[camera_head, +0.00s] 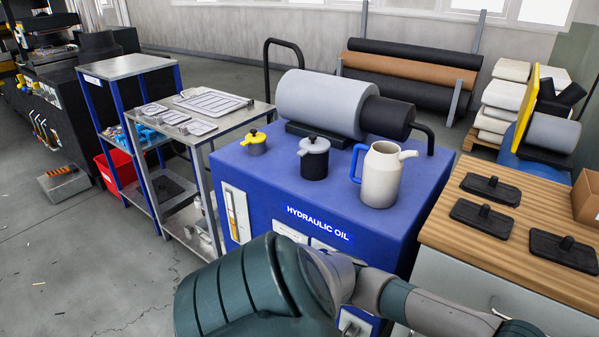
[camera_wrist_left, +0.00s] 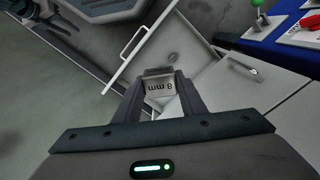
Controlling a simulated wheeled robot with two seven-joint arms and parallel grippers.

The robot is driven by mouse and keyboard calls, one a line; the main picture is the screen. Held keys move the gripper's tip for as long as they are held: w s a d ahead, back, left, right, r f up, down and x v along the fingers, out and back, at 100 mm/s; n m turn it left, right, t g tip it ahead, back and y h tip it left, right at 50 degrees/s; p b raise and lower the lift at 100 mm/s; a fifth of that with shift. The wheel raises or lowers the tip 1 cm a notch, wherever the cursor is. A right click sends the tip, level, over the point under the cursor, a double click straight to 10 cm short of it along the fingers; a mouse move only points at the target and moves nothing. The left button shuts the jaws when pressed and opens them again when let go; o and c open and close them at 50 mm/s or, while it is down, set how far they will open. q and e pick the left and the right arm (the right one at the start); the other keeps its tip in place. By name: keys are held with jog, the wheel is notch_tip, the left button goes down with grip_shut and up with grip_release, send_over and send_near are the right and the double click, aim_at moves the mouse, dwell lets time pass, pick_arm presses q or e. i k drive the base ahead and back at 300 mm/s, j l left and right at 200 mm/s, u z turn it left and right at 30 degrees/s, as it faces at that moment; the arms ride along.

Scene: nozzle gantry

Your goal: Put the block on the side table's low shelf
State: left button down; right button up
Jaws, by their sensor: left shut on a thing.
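My left gripper (camera_wrist_left: 159,84) shows in the left wrist view, shut on a small grey metal block (camera_wrist_left: 158,86) marked "8 mm". The block sits between the two dark fingers, above pale cabinet fronts. The head view shows neither gripper nor the block. In the head view, a steel table (camera_head: 258,108) with grey trays on top stands left of the blue oil unit and has a low shelf (camera_head: 187,222) with small metal parts. A blue-framed stand (camera_head: 128,66) beside it also has lower shelves. I cannot tell which one is the side table.
The blue hydraulic oil unit (camera_head: 262,187) carries a motor, cans and a jug (camera_head: 382,177). A wood-topped cabinet (camera_head: 450,232) stands right. A red bin (camera_head: 117,171) sits by the stand. In the left wrist view, a white bar handle (camera_wrist_left: 123,58) lies close to the gripper. Floor at left is mostly clear.

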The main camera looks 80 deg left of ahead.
aim_at(178, 223)
jog(key=k, duration=0.55)
jog(key=u, duration=2)
jog(key=i+j, duration=0.25)
jog(key=j, duration=0.25)
jog(key=i+j, duration=0.25)
jog(key=j, duration=0.25)
jog(key=i+j, duration=0.25)
jog(key=j, duration=0.25)
jog(key=i+j, duration=0.25)
jog(key=j, duration=0.25)
jog(key=i+j, duration=0.25)
jog(key=j, duration=0.25)
jog(key=i+j, duration=0.25)
jog(key=j, duration=0.25)
jog(key=i+j, duration=0.25)
jog(key=j, duration=0.25)
jog(key=i+j, duration=0.25)
jog(key=j, duration=0.25)
